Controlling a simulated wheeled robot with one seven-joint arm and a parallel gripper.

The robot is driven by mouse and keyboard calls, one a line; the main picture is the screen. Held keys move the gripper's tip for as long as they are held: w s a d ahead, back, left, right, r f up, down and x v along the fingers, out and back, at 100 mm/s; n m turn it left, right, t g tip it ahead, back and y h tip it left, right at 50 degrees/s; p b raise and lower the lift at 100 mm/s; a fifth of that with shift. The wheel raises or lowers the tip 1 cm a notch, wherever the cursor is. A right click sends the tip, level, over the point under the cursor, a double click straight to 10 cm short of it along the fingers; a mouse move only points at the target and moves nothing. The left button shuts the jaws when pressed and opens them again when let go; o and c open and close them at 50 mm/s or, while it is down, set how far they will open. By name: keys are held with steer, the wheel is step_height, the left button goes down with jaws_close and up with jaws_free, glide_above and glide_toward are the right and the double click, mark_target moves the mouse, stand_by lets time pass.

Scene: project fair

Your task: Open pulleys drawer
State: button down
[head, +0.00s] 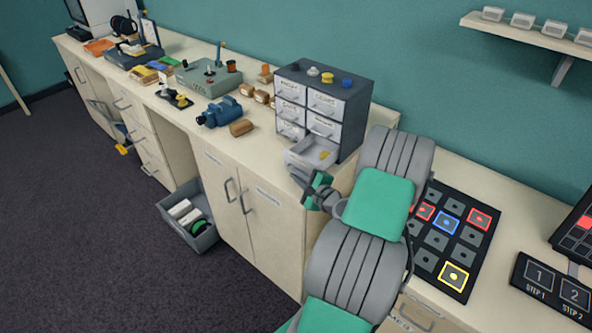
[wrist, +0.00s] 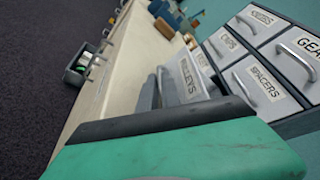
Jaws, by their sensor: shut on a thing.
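A small dark grey drawer cabinet (head: 353,125) with pale labelled drawers stands on the counter. Its bottom drawer (head: 302,157) sticks out from the front, open at the top, with a small yellow thing (head: 325,154) inside. In the wrist view the pulleys drawer (wrist: 188,80) shows its PULLEYS label and stands out ahead of the other fronts. My gripper (head: 308,185) is at this drawer's front, shut on its handle (wrist: 159,85). In the wrist view a green and black part of my gripper covers the lower middle and hides the grip itself.
The other cabinet drawers, such as SPACERS (wrist: 260,82), are shut. A blue machine (head: 220,112) and brown blocks (head: 241,127) lie left of the cabinet. A button panel (head: 450,236) lies to the right. A grey bin (head: 188,220) stands on the floor, with free floor to its left.

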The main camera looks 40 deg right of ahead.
steer(key=shift+d+f, duration=0.15)
steer(key=c, duration=1.8)
jaws_free()
steer(key=shift+s, duration=0.1)
steer(key=shift+c, duration=0.2)
steer(key=b+v, duration=0.1)
steer(key=v, duration=0.6)
steer(key=shift+s, duration=0.4)
